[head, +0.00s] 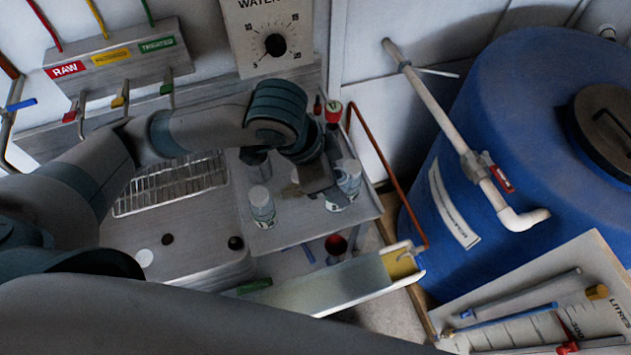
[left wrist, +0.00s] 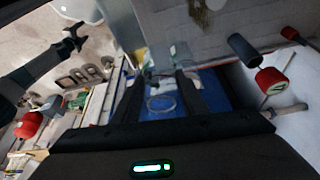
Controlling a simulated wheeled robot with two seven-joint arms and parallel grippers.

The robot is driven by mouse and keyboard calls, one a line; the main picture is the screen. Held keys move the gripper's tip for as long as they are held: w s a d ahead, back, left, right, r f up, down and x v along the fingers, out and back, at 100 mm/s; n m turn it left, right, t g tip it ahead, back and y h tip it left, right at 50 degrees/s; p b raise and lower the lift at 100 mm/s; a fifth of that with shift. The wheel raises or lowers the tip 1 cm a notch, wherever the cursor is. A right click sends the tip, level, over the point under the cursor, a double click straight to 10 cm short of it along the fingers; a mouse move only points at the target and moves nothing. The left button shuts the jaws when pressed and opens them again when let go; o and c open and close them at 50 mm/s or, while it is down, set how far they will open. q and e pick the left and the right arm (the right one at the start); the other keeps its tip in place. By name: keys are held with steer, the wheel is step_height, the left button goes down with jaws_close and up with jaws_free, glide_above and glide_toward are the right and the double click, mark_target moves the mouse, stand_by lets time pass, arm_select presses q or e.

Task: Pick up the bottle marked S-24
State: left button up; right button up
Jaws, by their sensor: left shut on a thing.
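My left gripper (head: 335,188) is over the right part of a grey metal tray (head: 300,230). It is shut on a white-capped bottle (head: 349,172), which is partly hidden behind the gripper in the head view. In the left wrist view, my left gripper (left wrist: 160,98) has a clear, round-rimmed shape between its fingers. A second white bottle (head: 262,207) stands on the tray to the left, apart from the gripper. The marks on both bottles are too small to read. My right gripper is not in view.
A sink with a wire rack (head: 170,185) lies left of the tray. A red-brown pipe (head: 375,155) runs along the tray's right side. A large blue tank (head: 470,140) with a white pipe stands at the right. A pale trough (head: 325,285) is in front.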

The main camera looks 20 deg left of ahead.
arm_select(q)
steer(key=d+r, duration=0.2)
steer(key=d, duration=0.1)
steer(key=s+d+r, duration=0.1)
steer(key=shift+d+b, duration=0.25)
steer(key=shift+b, duration=0.05)
